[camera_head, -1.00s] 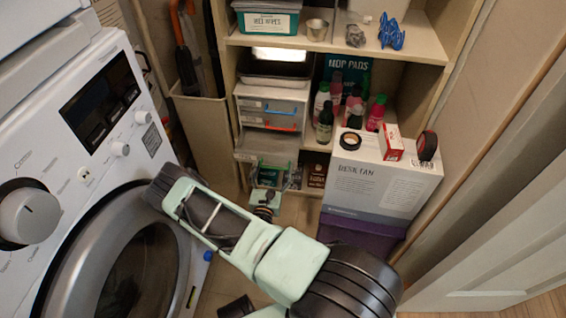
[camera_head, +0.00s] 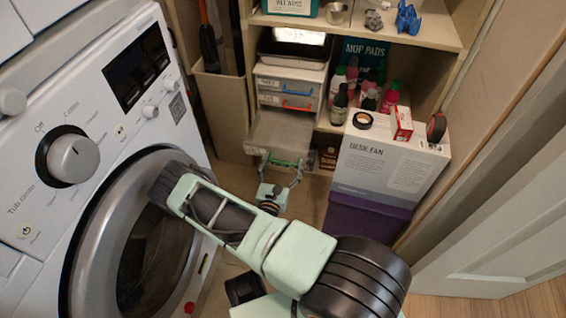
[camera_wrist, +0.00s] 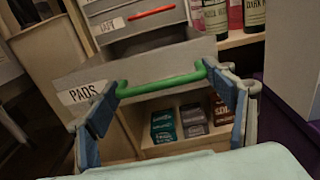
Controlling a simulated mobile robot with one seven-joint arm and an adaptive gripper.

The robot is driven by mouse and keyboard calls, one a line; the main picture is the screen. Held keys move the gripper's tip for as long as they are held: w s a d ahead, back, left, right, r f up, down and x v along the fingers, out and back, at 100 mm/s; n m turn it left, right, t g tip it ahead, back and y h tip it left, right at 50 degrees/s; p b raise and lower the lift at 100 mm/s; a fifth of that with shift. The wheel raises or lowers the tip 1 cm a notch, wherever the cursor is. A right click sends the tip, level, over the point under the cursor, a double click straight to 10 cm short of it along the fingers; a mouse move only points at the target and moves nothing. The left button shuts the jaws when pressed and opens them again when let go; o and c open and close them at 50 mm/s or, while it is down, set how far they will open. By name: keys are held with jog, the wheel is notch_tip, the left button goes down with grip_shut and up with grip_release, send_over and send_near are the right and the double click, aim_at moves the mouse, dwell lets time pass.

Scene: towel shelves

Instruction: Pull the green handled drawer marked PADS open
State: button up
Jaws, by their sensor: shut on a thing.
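The grey drawer marked PADS (camera_wrist: 150,64) is the lowest of the small drawer unit and stands pulled out, its inside showing from above in the head view (camera_head: 282,132). Its white PADS label (camera_wrist: 80,94) is at the left of its front. The green handle (camera_wrist: 165,84) spans the front. My gripper (camera_wrist: 162,80) is shut on the handle, with one blue finger at each end of it. In the head view my gripper (camera_head: 281,168) is at the drawer front, and the handle shows as a thin green strip.
Drawers with orange (camera_head: 298,107) and blue handles sit above, closed. A washing machine (camera_head: 75,157) stands close on the left of my arm. The DESK FAN box (camera_head: 385,170) on a purple crate (camera_head: 362,217) stands to the right. Small boxes (camera_wrist: 194,120) lie below the drawer.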

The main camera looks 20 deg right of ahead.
jog(key=o, duration=1.7)
notch_tip(320, 180, up, 10)
